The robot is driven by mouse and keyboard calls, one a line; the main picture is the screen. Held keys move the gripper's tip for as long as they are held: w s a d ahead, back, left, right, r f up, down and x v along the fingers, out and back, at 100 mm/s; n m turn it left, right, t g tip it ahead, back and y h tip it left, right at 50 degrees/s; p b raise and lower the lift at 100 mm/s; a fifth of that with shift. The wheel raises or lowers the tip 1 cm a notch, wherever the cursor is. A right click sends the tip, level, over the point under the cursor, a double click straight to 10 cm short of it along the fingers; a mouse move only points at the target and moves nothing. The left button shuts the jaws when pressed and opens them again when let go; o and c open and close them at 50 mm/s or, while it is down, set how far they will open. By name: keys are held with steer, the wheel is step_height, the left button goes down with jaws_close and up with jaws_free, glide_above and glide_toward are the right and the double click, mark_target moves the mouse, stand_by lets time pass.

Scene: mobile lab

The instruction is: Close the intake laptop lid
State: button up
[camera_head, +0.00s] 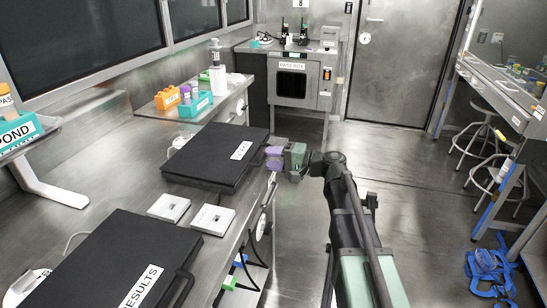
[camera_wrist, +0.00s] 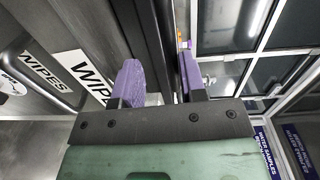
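Two flat dark laptops lie on the metal bench. The farther one (camera_head: 217,158) has a white label on its right part, too small to read surely; it may be the intake laptop. Its lid looks down flat, with no raised screen showing. The nearer laptop (camera_head: 105,262) is labelled RESULTS and also looks flat. My gripper (camera_head: 274,157), with purple fingers, is at the right edge of the farther laptop; contact cannot be told. In the wrist view, the fingers (camera_wrist: 158,80) stand apart with a gap. A dark bar-like edge (camera_wrist: 150,35) runs beyond them.
Orange and teal racks (camera_head: 193,100) stand farther back on the bench. A white stand (camera_head: 45,180) is at left. The floor (camera_head: 400,170) right of the bench is open, with stools (camera_head: 490,145) farther right. WIPES labels (camera_wrist: 85,72) show in the wrist view.

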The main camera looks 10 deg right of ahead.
steer(key=v, duration=1)
steer(key=shift+s+d+p, duration=0.15)
steer(key=shift+d+p, duration=0.15)
steer(key=shift+d, duration=0.05)
